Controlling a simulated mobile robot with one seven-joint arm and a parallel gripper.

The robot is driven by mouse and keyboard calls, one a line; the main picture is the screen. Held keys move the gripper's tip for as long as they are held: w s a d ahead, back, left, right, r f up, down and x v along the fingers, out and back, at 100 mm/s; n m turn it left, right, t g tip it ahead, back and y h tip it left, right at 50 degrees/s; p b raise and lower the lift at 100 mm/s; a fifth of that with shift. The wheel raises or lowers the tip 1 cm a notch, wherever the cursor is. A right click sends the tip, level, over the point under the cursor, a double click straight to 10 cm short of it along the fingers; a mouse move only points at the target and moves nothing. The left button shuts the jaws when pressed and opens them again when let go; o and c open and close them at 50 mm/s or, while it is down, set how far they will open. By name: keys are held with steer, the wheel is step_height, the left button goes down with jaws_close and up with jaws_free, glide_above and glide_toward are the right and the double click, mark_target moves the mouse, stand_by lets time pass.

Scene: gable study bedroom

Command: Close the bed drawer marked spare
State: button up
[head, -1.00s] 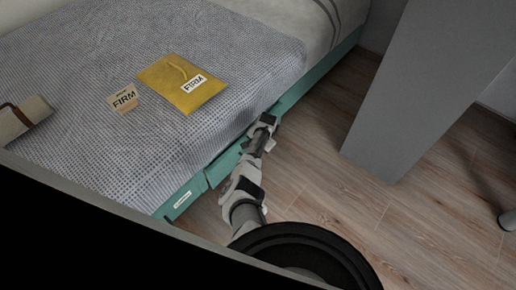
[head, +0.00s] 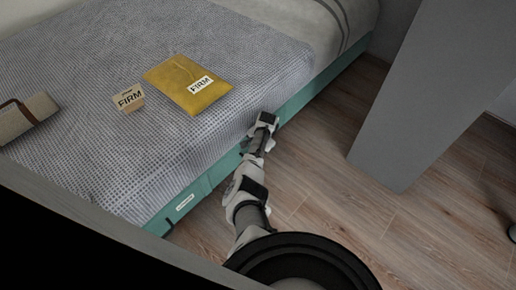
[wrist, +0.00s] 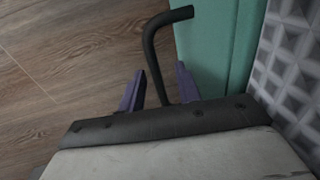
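In the head view the teal bed drawer front (head: 187,201) runs low along the bed's side. It bears a small white label (head: 184,202) that is too small to read. My gripper (head: 267,120) is beside the bed's edge, to the right of that label. In the wrist view a dark bent bar handle (wrist: 152,45) reaches to a teal front (wrist: 205,45). My gripper's purple fingers (wrist: 159,88) are apart, with the bar between them. I cannot tell whether a finger touches it. The word spare is not legible.
The bed (head: 110,60) has a grey patterned cover. A grey panel (head: 425,100) stands at right. Wooden floor (head: 330,190) is clear between.

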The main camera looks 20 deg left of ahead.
step_height(320, 180, up, 14)
steer(key=d+p, duration=0.2)
steer(key=p, duration=0.4)
steer(key=shift+s+d+f, duration=0.25)
steer(key=shift+s, duration=0.2)
